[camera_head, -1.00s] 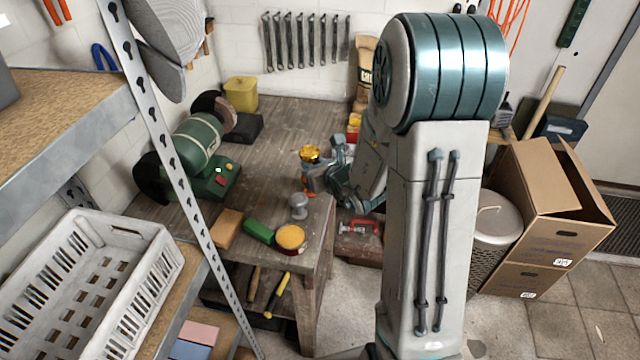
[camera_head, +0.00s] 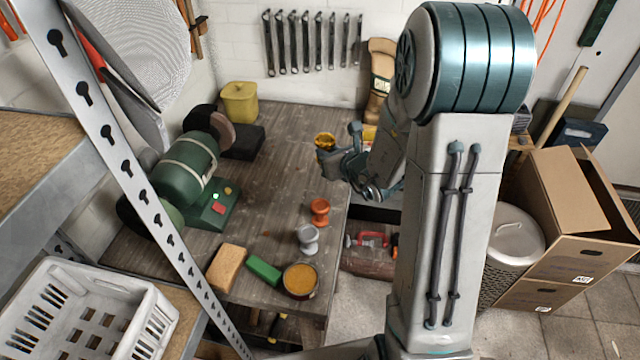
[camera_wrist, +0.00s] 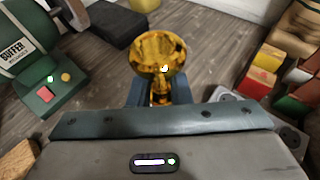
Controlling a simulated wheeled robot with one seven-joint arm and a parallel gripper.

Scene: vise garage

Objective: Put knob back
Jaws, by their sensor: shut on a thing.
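A shiny gold knob (camera_head: 325,141) is held upright in my gripper (camera_head: 336,157) above the right side of the wooden workbench (camera_head: 285,150). The knob's round, cupped head (camera_wrist: 158,50) shows in the wrist view, with its stem between the two fingers (camera_wrist: 160,92). An orange knob (camera_head: 320,211) and a grey knob (camera_head: 307,238) stand on the bench near its right edge, apart from my gripper. The place under the held knob is hidden by my gripper and arm.
A green buffer (camera_head: 185,170) stands at the bench's left. A yellow container (camera_head: 239,102), an orange block (camera_head: 226,266), a green block (camera_head: 264,271) and a round tin (camera_head: 300,280) are also on it. The bench's middle is clear. A metal shelf upright (camera_head: 150,200) stands in the left foreground.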

